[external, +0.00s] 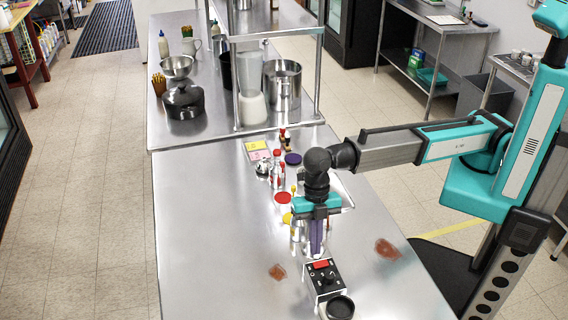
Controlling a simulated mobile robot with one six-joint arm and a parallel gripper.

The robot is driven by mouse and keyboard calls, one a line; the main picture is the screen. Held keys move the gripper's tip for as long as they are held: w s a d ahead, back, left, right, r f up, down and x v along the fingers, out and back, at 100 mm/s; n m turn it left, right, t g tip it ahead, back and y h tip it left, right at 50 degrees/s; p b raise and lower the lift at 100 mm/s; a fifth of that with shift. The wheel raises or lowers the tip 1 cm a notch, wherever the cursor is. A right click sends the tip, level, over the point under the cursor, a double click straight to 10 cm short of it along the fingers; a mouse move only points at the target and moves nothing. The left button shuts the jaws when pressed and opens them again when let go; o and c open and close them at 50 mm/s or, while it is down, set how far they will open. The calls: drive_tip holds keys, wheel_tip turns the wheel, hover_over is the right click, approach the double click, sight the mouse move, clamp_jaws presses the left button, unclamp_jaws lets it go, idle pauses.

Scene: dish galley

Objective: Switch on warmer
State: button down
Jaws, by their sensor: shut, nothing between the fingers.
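The warmer (323,279) is a small box with a black top panel, a red switch and a dark knob. It stands near the front of the steel table. A round black plate (340,307) sits at its near end. My gripper (316,250) points down just above and behind the red switch (321,264). Its fingers are together and hold nothing. I cannot tell whether the fingertips touch the panel. Whether the switch is on or off is too small to tell.
Steel containers (298,236) stand just behind my gripper. Reddish-brown patches (386,249) lie on the table on both sides of the warmer. The table's left side is clear.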

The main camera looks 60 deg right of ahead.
drive_tip(key=w+r+b, duration=0.2)
drive_tip(key=w+r, duration=0.1)
drive_tip(key=r, duration=0.5)
drive_tip(key=shift+d+r, duration=0.2)
drive_tip(key=t+h+b, duration=0.1)
drive_tip(key=t+h, duration=0.1)
drive_tip(key=h, duration=0.1)
hover_over(316, 264)
drive_tip(key=shift+d+r, duration=0.1)
drive_tip(key=shift+r, duration=0.3)
drive_tip(key=shift+f, duration=0.1)
wheel_tip(316, 264, down, 13)
drive_tip(key=p, duration=0.4)
drive_tip(key=shift+f, duration=0.4)
idle(0.5)
